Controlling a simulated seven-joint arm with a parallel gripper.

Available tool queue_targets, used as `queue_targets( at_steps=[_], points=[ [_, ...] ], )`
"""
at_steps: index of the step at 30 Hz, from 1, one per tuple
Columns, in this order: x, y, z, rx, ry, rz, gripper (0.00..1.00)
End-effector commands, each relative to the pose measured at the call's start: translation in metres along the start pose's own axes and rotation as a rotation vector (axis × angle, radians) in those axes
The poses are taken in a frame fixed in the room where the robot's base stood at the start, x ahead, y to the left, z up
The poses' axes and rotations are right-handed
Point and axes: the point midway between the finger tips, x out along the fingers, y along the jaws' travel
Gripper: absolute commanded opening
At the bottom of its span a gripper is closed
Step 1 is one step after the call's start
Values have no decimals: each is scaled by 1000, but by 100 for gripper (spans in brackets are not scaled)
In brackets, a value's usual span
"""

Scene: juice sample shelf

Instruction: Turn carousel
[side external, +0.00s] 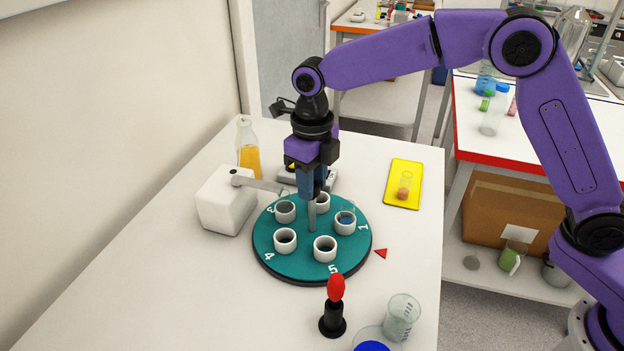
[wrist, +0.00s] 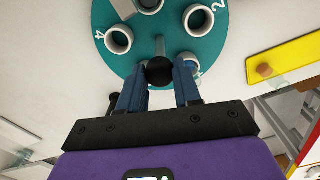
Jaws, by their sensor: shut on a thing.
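The carousel (side external: 287,255) is a teal disc on the white table, with several white cups around its rim and numbers beside them. Number 1 faces right, a little above the red triangle marker (side external: 381,253) on the table; 5 is at the front. A clear glass vessel with some blue stands in the cup by number 1 (side external: 345,227). A grey post (side external: 311,217) rises from the disc's middle. My gripper (side external: 312,190) is over the middle, shut on the black knob (wrist: 160,71) atop the post. In the side view the fingers hide the knob.
A white box with a grey arm (side external: 224,203) reaches over the disc's back left. A bottle of orange juice (side external: 248,160) stands behind it. A yellow tray (side external: 403,184) lies right. A red-topped black stand (side external: 334,310) and glass beaker (side external: 401,318) stand in front.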

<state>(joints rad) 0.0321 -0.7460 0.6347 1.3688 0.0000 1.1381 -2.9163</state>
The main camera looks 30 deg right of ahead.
Motion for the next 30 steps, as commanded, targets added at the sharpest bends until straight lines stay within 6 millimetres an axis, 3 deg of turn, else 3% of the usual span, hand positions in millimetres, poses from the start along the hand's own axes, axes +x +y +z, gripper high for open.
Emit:
queue_targets(
  at_steps=[12, 29, 30],
  points=[
    [-2, 1, 0, -101, -5, 2, 0],
    [-2, 1, 0, -113, -4, 2, 0],
    [-2, 1, 0, -113, -3, 2, 46]
  ],
)
